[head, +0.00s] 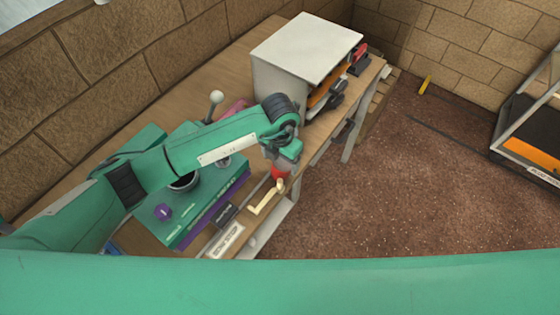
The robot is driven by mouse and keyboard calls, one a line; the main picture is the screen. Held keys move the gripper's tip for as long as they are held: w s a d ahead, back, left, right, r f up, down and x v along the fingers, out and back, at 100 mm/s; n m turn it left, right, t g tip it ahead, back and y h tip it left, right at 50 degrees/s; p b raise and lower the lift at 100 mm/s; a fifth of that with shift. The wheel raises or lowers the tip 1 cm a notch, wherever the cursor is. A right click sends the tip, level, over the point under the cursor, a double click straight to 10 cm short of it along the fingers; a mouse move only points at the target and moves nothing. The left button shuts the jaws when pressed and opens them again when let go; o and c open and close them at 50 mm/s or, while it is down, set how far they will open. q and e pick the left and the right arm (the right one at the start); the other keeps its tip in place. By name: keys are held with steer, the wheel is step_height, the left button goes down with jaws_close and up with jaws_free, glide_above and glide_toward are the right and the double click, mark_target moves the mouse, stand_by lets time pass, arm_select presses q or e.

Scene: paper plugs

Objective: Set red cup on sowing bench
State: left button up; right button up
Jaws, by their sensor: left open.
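A red cup (281,173) shows as a small red patch near the front edge of the wooden bench (225,58). Most of it is hidden by my left gripper (285,160), which is directly over it in the picture. My left gripper is open and points down. I cannot tell whether its fingers are around the cup or above it. I cannot read the white label (224,241) on the bench's front edge. My right gripper is not in view.
A white box-shaped cabinet (306,45) stands on the bench beyond my gripper. A green and purple machine (205,203) lies under my arm. A brass-coloured crank-shaped piece (266,197) is close to the cup. A shelf rack (530,120) stands right; the brown floor (400,190) between is open.

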mark_target(280, 161)
arm_select(q)
step_height(280, 161, up, 11)
steer(key=b, duration=0.2)
steer(key=shift+f+b, duration=0.15)
steer(key=shift+b, duration=0.25)
steer(key=shift+s+f, duration=0.1)
